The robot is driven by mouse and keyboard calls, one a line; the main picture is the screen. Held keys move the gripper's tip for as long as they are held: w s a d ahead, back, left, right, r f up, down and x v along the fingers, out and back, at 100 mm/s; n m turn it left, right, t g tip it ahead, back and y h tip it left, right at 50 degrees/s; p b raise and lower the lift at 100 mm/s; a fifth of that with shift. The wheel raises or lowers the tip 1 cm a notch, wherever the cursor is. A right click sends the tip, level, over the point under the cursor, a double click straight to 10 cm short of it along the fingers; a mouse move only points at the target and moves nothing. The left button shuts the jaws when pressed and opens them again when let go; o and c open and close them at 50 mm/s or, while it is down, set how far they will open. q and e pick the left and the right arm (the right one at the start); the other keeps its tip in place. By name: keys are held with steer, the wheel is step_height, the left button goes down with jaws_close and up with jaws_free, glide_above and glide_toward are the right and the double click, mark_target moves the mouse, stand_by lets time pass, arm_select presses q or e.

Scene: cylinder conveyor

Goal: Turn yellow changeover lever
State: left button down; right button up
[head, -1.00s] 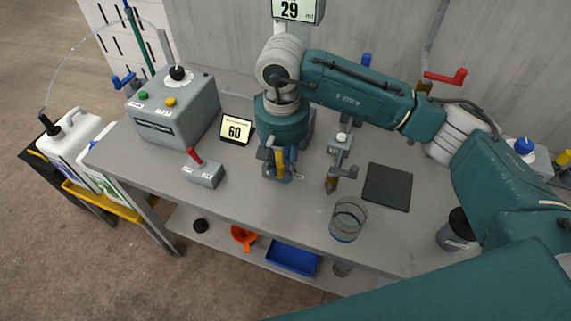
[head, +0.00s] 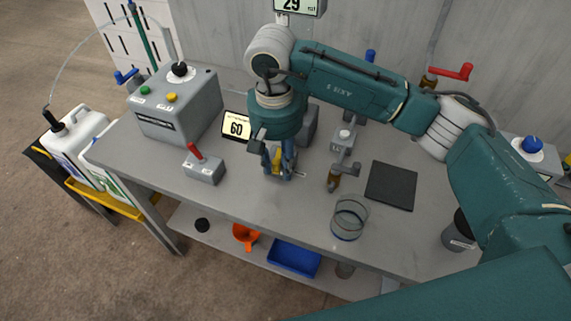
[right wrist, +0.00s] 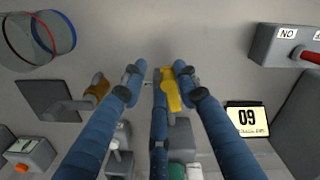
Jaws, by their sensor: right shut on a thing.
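The yellow changeover lever (head: 277,162) shows between the blue fingers of my right gripper (head: 278,172), low over the middle of the grey bench. In the right wrist view, the yellow lever (right wrist: 169,90) lies against the right-hand finger of the gripper (right wrist: 158,78). A gap shows on its left side in that view. The right gripper is shut on the lever. My fingers and wrist hide much of the valve body and mount. My left gripper is not in view.
A grey control box (head: 173,104) is farther left. A brown-tipped tap (head: 334,180), glass beaker (head: 349,218) and dark pad (head: 390,186) are to the right.

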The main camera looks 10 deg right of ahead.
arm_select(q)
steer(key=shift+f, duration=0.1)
arm_select(e)
steer(key=shift+w+a+r, duration=0.2)
steer(key=shift+w+a, duration=0.05)
steer(key=shift+a, duration=0.2)
steer(key=shift+w+a+r, duration=0.15)
steer(key=shift+w+a, duration=0.05)
steer(key=shift+a, duration=0.2)
steer(key=shift+o, duration=0.2)
steer(key=shift+w+a+b, duration=0.15)
steer(key=shift+a+b, duration=0.1)
steer(key=shift+b, duration=0.2)
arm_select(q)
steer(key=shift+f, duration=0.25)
arm_select(e)
steer(key=o, duration=1.3)
steer(key=shift+a+r, duration=0.1)
steer(key=shift+o, duration=0.6)
arm_select(q)
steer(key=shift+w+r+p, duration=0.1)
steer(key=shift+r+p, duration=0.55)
steer(key=shift+p, duration=0.25)
arm_select(e)
steer(key=shift+w+a+r, duration=0.15)
steer(key=shift+r, duration=0.55)
steer(key=shift+w+a+r, duration=0.1)
steer(key=shift+r, duration=0.55)
steer(key=shift+w+a+r, duration=0.15)
steer(key=shift+r, duration=0.55)
